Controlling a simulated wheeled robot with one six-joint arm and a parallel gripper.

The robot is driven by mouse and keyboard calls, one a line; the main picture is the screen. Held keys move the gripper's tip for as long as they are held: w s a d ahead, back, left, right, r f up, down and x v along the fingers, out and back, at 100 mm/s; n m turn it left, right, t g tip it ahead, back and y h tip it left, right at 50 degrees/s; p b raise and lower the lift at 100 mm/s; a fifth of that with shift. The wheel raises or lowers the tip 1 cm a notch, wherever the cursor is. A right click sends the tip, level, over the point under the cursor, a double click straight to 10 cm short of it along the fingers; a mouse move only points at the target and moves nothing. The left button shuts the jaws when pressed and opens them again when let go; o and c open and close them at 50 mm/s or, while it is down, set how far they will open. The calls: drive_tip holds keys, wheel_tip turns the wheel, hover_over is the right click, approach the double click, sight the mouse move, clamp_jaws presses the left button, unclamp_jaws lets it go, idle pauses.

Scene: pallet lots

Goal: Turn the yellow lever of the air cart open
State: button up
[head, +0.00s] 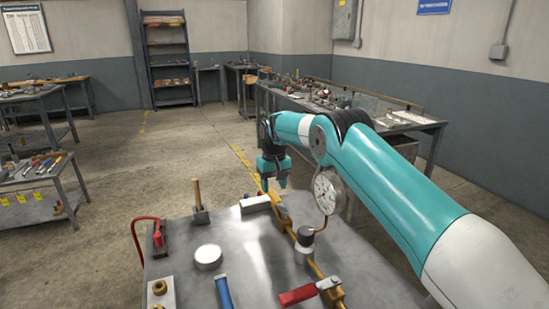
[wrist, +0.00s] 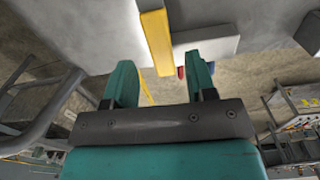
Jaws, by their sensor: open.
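The air cart's grey metal top (head: 180,270) fills the near part of the head view. A yellow lever (head: 279,208) stands at its far edge, by a brass pipe. In the wrist view the yellow lever (wrist: 157,38) is a flat bar, its end appearing between my fingers. My gripper (head: 273,186) points down just above and beside the lever's far end; it also shows in the wrist view (wrist: 160,64). Its fingers are wide apart and hold nothing. I cannot tell whether the lever lies at finger depth.
A round gauge (head: 325,191) rises from the pipe right of the lever. A red-handled valve (head: 297,295) is nearer. A cluttered workbench (head: 430,124) stands behind my arm.

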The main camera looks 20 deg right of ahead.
sight(273, 194)
wheel_tip(273, 194, up, 15)
drive_tip(key=shift+f+p, duration=0.15)
drive_tip(key=shift+p, duration=0.2)
drive_tip(key=s+a+r+n+y, duration=0.15)
drive_tip(key=s+a+r, duration=0.3)
drive_tip(key=s, duration=0.55)
drive_tip(key=s+a+r+n, duration=0.35)
drive_tip(key=s+a, duration=0.25)
drive_tip(key=s, duration=0.3)
drive_tip(key=s+a+f+n+y, duration=0.1)
drive_tip(key=s, duration=1.3)
drive_tip(key=s+a+f+n+y, duration=0.1)
drive_tip(key=s+a+f, duration=0.1)
drive_tip(key=s, duration=1.2)
drive_tip(key=shift+a+f+y+p, duration=0.15)
drive_tip(key=shift+f+y+p, duration=0.15)
drive_tip(key=shift+y+p, duration=0.05)
